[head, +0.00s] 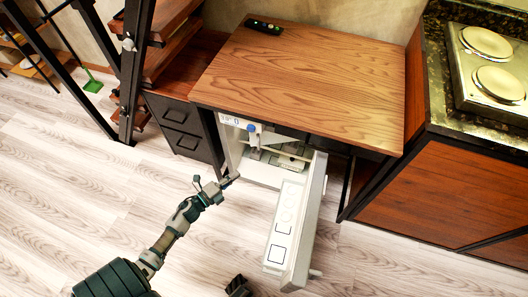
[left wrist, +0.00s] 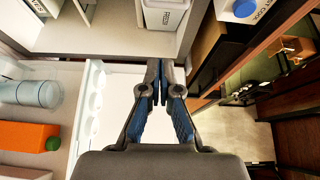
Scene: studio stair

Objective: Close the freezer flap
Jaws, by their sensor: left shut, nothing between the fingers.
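A small white fridge (head: 232,152) stands open under the wooden desktop. Its door (head: 305,230) is swung wide toward the front right. White compartments and a blue item show inside, partly hidden by the desktop. My left gripper (head: 232,180) is shut and empty, just in front of the fridge opening and left of the open door. In the left wrist view the shut fingertips (left wrist: 161,66) point toward the interior, with nothing between them. A dark piece at the bottom edge may be my right gripper (head: 238,286); its fingers are unclear.
The wooden desktop (head: 310,75) overhangs the fridge. Dark drawers (head: 180,128) stand left, and a cabinet with hotplates (head: 488,42) right. Door shelves hold a pale blue bottle (left wrist: 30,93) and an orange box (left wrist: 25,136). The floor (head: 70,190) at left is clear.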

